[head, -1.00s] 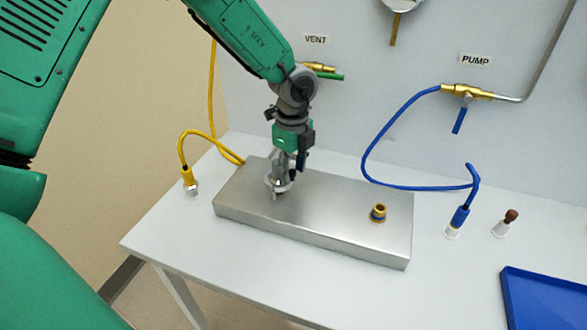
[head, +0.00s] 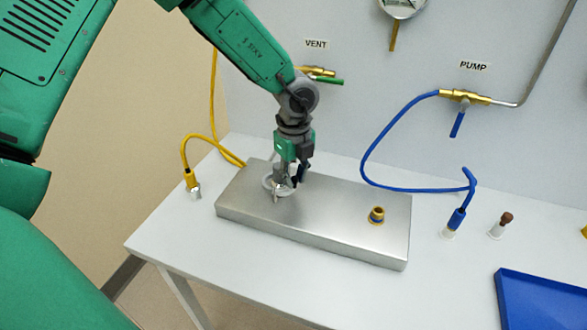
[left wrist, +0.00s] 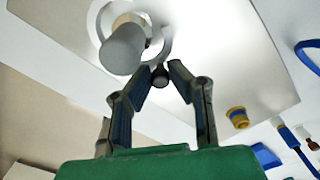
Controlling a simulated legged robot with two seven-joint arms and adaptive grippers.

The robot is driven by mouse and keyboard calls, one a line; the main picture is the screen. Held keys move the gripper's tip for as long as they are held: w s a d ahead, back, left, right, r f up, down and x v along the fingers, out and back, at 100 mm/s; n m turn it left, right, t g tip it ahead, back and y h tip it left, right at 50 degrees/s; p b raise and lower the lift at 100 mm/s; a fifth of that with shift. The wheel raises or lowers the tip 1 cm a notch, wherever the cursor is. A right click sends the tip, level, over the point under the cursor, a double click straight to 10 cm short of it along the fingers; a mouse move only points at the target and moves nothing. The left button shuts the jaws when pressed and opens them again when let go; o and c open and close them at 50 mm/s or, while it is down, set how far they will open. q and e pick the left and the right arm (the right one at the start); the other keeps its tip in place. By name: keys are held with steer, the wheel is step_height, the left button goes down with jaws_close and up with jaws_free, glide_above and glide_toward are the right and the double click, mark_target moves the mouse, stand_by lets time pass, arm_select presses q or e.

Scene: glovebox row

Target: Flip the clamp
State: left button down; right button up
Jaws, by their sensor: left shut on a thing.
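The clamp shows as a pale ring (head: 268,187) around a fitting near the left end of the steel block (head: 345,236). In the left wrist view the ring (left wrist: 165,43) surrounds a grey cylinder (left wrist: 122,48) that partly hides it. My left gripper (head: 287,184) is low over the block at the clamp. In the left wrist view its fingertips (left wrist: 162,73) close on a small dark knob (left wrist: 160,78) at the ring's edge, which looks like part of the clamp. The fingers hide much of the clamp in the head view. My right gripper is not in view.
A brass port (head: 377,215) stands at the block's right end. A yellow hose (head: 190,181) ends left of the block; a blue hose (head: 457,216) ends to its right, near a brown-topped fitting (head: 502,225). A blue tray (head: 550,304) lies front right. The white table's front left is clear.

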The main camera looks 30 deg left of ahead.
arm_select(q)
steer(key=m+p, duration=0.1)
steer(key=m, duration=0.1)
steer(key=s+d+m+p, duration=0.1)
steer(key=s+m+p, duration=0.1)
steer(key=m+p, duration=0.1)
steer(key=shift+d+r+m, duration=0.15)
steer(key=shift+r+m, duration=0.05)
steer(key=shift+m, duration=0.1)
steer(key=s+m+p, duration=0.1)
steer(key=m+p, duration=0.1)
steer(key=m, duration=0.1)
steer(key=shift+s+d+p, duration=0.1)
steer(key=shift+s+p, duration=0.05)
steer(key=shift+p, duration=0.15)
steer(key=shift+s+f+m+p, duration=0.1)
steer(key=shift+s+m+p, duration=0.3)
steer(key=shift+m+p, duration=0.5)
steer(key=shift+m, duration=0.3)
steer(key=c, duration=1.6)
jaws_free()
steer(key=shift+c, duration=0.2)
steer(key=shift+o, duration=0.8)
steer(key=shift+s, duration=0.15)
